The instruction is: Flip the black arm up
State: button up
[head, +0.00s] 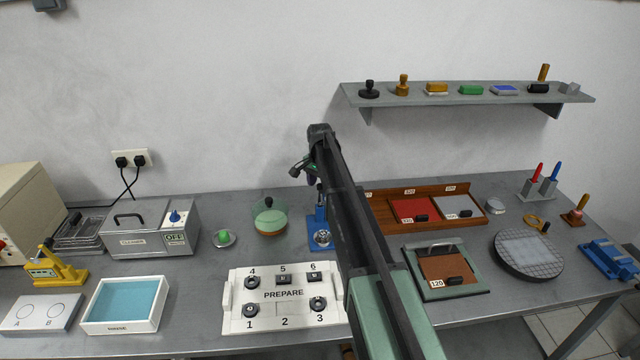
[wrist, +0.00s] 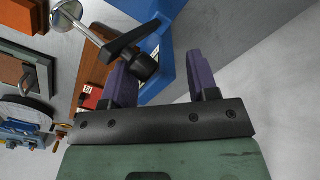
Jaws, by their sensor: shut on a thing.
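The black arm (wrist: 130,38) is a tapered lever on a blue press in the wrist view. Its thick round end (wrist: 143,67) lies between my fingers, close against the left one. My gripper (wrist: 160,62) has two purple fingers spread apart and is shut on the black arm; the contact at the right finger is not clear. The blue press (wrist: 168,50) stands behind the lever, with a metal rod and round knob at its upper left. In the head view the blue press (head: 319,238) stands on the bench, partly hidden by my arm, and my fingers are mostly hidden.
A green-lidded bowl (head: 270,222) is left of the press. A white PREPARE tray (head: 283,294) lies in front. A wooden tray (head: 378,208) and a framed sample board (head: 476,293) are to the right. A grey shelf (head: 420,97) hangs on the wall above.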

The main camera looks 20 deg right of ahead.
notch_tip(320, 180, up, 11)
jog(key=p, duration=1)
jog(key=shift+f, duration=0.15)
